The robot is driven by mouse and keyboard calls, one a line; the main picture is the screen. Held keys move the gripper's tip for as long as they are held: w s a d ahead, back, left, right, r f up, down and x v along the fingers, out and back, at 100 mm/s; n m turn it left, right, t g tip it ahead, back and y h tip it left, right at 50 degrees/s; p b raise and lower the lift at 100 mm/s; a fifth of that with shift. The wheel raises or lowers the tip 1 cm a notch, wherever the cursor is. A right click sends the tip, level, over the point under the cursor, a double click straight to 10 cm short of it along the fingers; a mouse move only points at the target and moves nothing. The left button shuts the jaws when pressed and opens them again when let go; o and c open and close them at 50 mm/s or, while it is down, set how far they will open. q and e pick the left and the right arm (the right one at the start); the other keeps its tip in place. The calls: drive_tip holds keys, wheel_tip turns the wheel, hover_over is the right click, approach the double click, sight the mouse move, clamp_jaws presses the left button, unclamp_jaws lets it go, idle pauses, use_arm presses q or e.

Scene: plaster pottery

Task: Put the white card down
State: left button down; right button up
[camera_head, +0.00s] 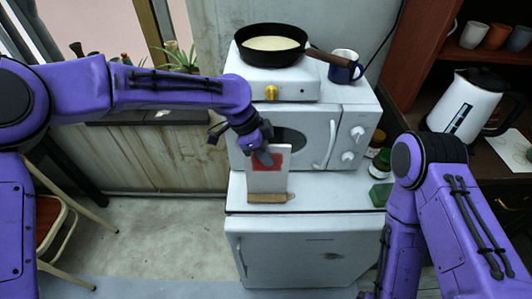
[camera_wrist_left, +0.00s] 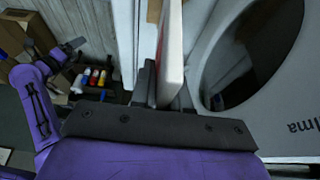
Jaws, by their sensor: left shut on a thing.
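The white card (camera_head: 268,180), with a red patch on its face, stands upright in front of the white oven. My left gripper (camera_head: 263,156) is shut on its upper part. The card's lower edge is at a small tan wooden piece (camera_head: 267,197) on the white fridge top; I cannot tell if they touch. In the left wrist view the card (camera_wrist_left: 171,50) shows edge-on between the fingers. My right arm hangs at the right in the head view, its gripper out of frame. A dark gripper on a purple arm, likely my right one (camera_wrist_left: 72,48), shows small in the left wrist view.
The white oven (camera_head: 308,124) stands close behind the card, with a hotplate (camera_head: 283,84), black pan (camera_head: 270,43) and blue mug (camera_head: 343,68) on top. A green block (camera_head: 380,194) lies at the fridge top's right. The fridge top's front edge (camera_head: 320,213) is near.

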use_arm(q)
drive_tip(key=shift+f, duration=0.6)
drive_tip(key=shift+f, duration=0.1)
drive_tip(key=c, duration=1.1)
unclamp_jaws()
drive_tip(key=b+v, duration=0.1)
drive_tip(key=v, duration=1.1)
drive_tip(key=shift+b, duration=0.4)
drive_tip(key=shift+a, duration=0.1)
